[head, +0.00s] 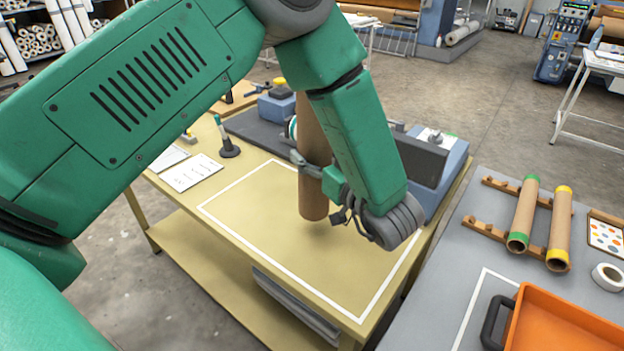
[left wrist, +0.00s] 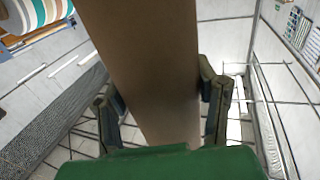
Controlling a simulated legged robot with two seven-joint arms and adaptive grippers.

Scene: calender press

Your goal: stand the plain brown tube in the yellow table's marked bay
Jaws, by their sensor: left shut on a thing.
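The plain brown tube (head: 313,165) is upright in the head view, over the yellow table (head: 210,148). My left gripper (head: 318,170) is shut on the tube, around its middle. The left wrist view shows the tube (left wrist: 150,70) between the two fingers of the gripper (left wrist: 163,108). The tube's lower end is over the white-outlined bay (head: 264,243) on the tabletop; I cannot tell whether it touches the surface. My arm hides part of the tube's upper portion. My right gripper is not in view.
A blue-grey machine (head: 440,160) stands at the table's back right. A black-based stand (head: 228,150) and white sheets (head: 191,172) lie left of the bay. On the grey table at right are a rack with two banded tubes (head: 524,210) and an orange tray (head: 560,325).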

